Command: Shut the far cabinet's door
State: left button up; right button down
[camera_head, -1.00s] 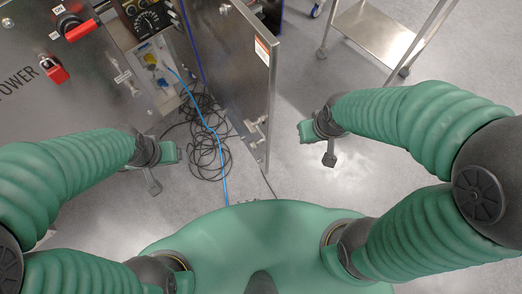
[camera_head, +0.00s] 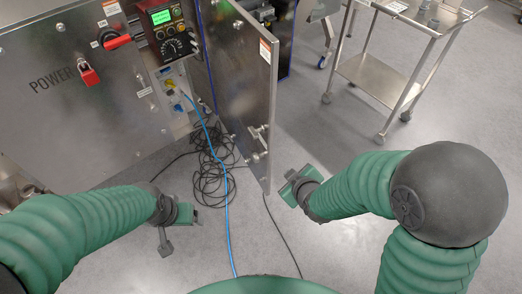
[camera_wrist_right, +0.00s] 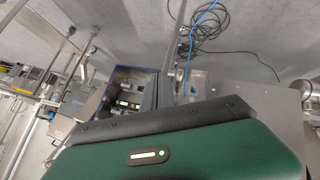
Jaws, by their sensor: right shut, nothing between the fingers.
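The far cabinet's door (camera_head: 238,85) is a brushed metal panel standing open, swung out towards me, with a warning label near its upper right edge. Its latch hardware (camera_head: 258,135) is low near the right edge. Part of the dark, blue-edged cabinet (camera_head: 286,42) shows behind it; its open inside with small parts shows in the right wrist view (camera_wrist_right: 130,90). My right gripper (camera_head: 297,182) is shut and empty, just right of the door's lower edge; contact cannot be told. My left gripper (camera_head: 182,222) is low, left of the door; its fingers are unclear.
A near metal cabinet (camera_head: 70,80) marked POWER, with red switches, stands at left beside a control panel (camera_head: 168,32). Black cables (camera_head: 212,178) and a blue cable (camera_head: 222,190) lie on the floor. A steel cart (camera_head: 385,75) stands at upper right.

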jog(key=w+a+f+n+t+y+b, duration=0.1)
jog(key=w+a+f+n+t+b, duration=0.25)
jog(key=a+n, duration=0.2)
notch_tip(320, 180, up, 2)
jog(key=n+t+y+b, duration=0.1)
jog(key=n+t+b, duration=0.4)
jog(key=n+b, duration=0.1)
send_over(259, 142)
jog(key=s+a, duration=0.1)
jog(key=s, duration=0.4)
jog(key=shift+r, duration=0.1)
jog(key=shift+w+d+r, duration=0.1)
jog(key=shift+w+d, duration=0.1)
jog(key=shift+d, duration=0.3)
